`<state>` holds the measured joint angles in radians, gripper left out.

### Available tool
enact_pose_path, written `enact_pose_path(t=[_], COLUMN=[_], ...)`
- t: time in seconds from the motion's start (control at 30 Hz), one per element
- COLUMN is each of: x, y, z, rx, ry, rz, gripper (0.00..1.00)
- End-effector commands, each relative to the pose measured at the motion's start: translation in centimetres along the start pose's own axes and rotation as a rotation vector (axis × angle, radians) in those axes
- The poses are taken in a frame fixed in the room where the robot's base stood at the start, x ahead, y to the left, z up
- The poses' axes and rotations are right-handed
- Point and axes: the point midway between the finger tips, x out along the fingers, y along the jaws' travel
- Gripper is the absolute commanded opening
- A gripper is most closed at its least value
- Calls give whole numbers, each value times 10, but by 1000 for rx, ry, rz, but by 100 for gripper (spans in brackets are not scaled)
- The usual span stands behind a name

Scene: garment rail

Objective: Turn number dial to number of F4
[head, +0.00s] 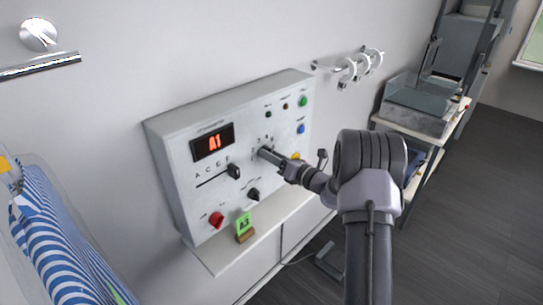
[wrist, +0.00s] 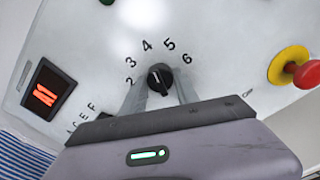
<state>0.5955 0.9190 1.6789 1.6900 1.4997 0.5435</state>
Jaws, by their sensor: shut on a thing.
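The grey control panel (head: 180,180) is on the wall, with a red display (head: 212,142) that appears to read A1. The number dial (wrist: 160,78) is a black knob in the wrist view, with 2 to 6 printed around it. My gripper (head: 264,153) reaches it from the right and is shut on it, one finger on each side; the wrist view shows the gripper (wrist: 160,90) too. The dial is mostly hidden in the head view. A letter slider (head: 234,171) sits below the display, toward the right end of its slot.
A red knob (head: 216,219) and a black knob (head: 253,194) sit low on the panel. A green card (head: 243,223) stands on the ledge; its writing is small. A red-and-yellow button (wrist: 306,74) is right of the dial. Striped clothing (head: 60,235) hangs left.

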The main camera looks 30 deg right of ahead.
Motion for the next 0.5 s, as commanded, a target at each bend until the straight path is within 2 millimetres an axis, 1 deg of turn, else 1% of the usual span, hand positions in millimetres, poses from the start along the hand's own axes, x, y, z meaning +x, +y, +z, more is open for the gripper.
enact_pose_path(t=[0.03,0.07,0.1,0.17,0.5], x=[0,0,0,0,-2], y=[0,0,0,0,0], z=[0,0,0,0,0], rx=[0,0,0,0,0], ry=[1,1,1,0,0], rz=[0,0,0,0,-1], gripper=[0,38,46,58,58])
